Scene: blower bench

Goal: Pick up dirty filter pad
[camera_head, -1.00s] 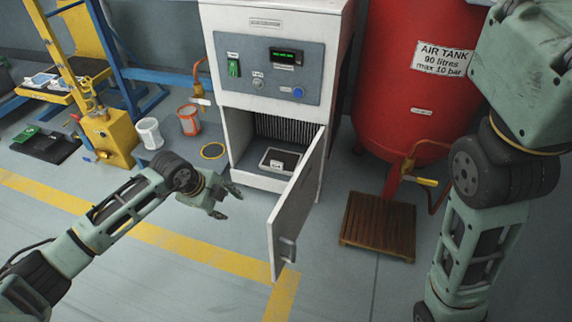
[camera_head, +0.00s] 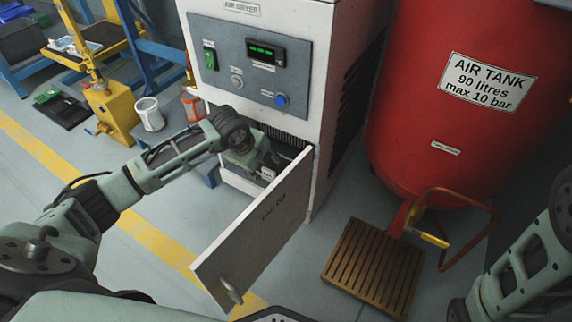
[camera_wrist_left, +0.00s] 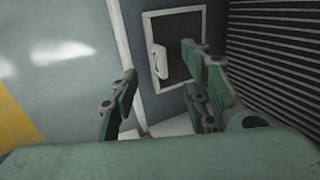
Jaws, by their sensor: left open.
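The filter pad (camera_wrist_left: 182,32) shows in the left wrist view as a dark panel in a pale frame, with a small white tab on it. In the head view it sits low inside the air dryer cabinet (camera_head: 335,75), where my left gripper and the door hide most of it; a small white part (camera_head: 267,173) shows. My left gripper (camera_head: 264,164) is in the cabinet opening. In the left wrist view its fingers (camera_wrist_left: 160,75) are spread, empty, with the tab between and beyond them. My right gripper is out of view.
The cabinet door (camera_head: 258,225) stands open toward me, right of my left forearm. Dark fins (camera_wrist_left: 275,60) line the cabinet beside the pad. A red air tank (camera_head: 450,110) and a wooden slatted platform (camera_head: 375,268) are to the right. A white bucket (camera_head: 149,114) stands left.

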